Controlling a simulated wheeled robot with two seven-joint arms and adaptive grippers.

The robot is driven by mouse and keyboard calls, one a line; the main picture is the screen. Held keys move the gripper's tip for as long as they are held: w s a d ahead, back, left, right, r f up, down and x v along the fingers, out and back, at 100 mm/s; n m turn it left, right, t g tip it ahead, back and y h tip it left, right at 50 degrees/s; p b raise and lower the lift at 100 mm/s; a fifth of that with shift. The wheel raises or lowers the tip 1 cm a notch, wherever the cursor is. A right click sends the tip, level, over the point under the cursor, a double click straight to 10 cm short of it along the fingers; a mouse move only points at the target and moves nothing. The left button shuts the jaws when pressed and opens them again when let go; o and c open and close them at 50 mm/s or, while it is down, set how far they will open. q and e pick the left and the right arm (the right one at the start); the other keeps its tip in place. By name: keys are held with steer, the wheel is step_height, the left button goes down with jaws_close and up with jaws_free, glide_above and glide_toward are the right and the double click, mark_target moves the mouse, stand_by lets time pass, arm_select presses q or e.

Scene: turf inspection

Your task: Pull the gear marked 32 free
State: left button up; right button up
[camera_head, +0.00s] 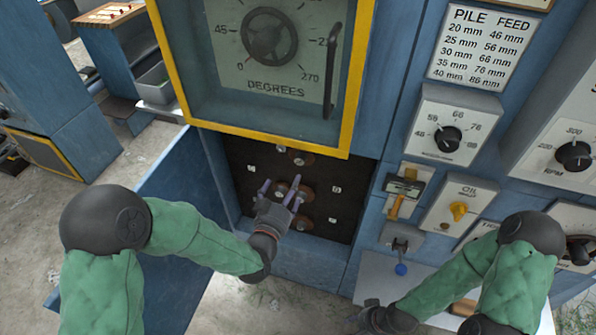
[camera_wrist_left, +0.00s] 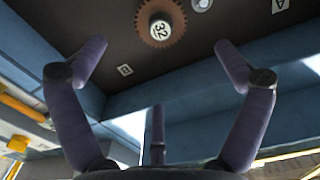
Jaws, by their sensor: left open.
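The gear marked 32 (camera_wrist_left: 178,18) is a brown toothed disc with a pale hub, on a dark panel at the top of the left wrist view. My left gripper (camera_wrist_left: 160,48) is open, its purple-grey fingers spread below and to either side of the gear, with nothing between them. My right gripper (camera_head: 372,318) is low at the bottom edge, partly hidden.
A blue door (camera_head: 180,195) stands open left of the compartment. A yellow-framed window (camera_head: 262,132) with a degrees dial is above it. Knobs and levers, including an oil switch (camera_head: 458,210), line the panel to the right. A grey ledge (camera_head: 375,275) is below them.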

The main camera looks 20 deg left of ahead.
mark_target(299, 161)
arm_select(q)
steer(key=w+b, duration=0.1)
steer(key=w, duration=0.2)
steer(key=w+b, duration=0.1)
steer(key=w, duration=0.7)
steer(key=shift+d+r+b, duration=0.2)
steer(key=shift+r+b, duration=0.1)
steer(key=shift+b, duration=0.1)
steer(key=shift+s, duration=0.15)
steer(key=c, duration=1.6)
steer(key=o, duration=0.4)
steer(key=shift+c, duration=1.4)
